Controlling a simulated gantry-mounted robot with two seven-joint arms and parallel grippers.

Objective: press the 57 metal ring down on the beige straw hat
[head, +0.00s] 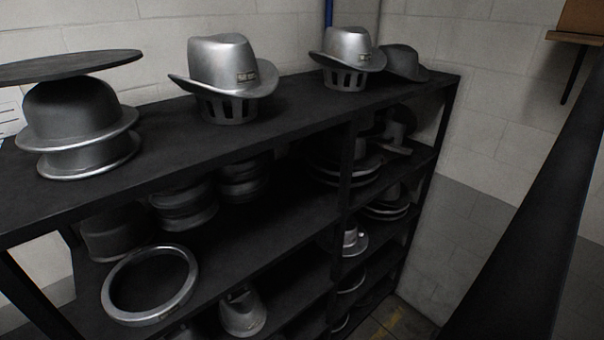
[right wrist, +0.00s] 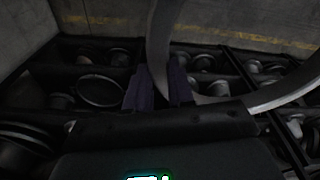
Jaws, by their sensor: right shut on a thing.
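My right gripper (right wrist: 159,84) shows in the right wrist view, its dark purplish fingers shut on a grey metal ring (right wrist: 156,42). Only part of the ring is in view: one curved piece rises from between the fingers, and another grey arc (right wrist: 287,91) runs out to the right. I cannot read a number on it. The held ring is above the shelving in this view. The beige straw hat is not seen in either view. My left gripper is not seen.
A dark shelf unit (head: 290,205) fills much of the head view. Silver hat forms (head: 220,66) (head: 348,46) and a dark bowler-shaped form (head: 72,110) stand on top. Another metal ring (head: 112,291) lies on a lower shelf. A dark diagonal beam crosses the right side.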

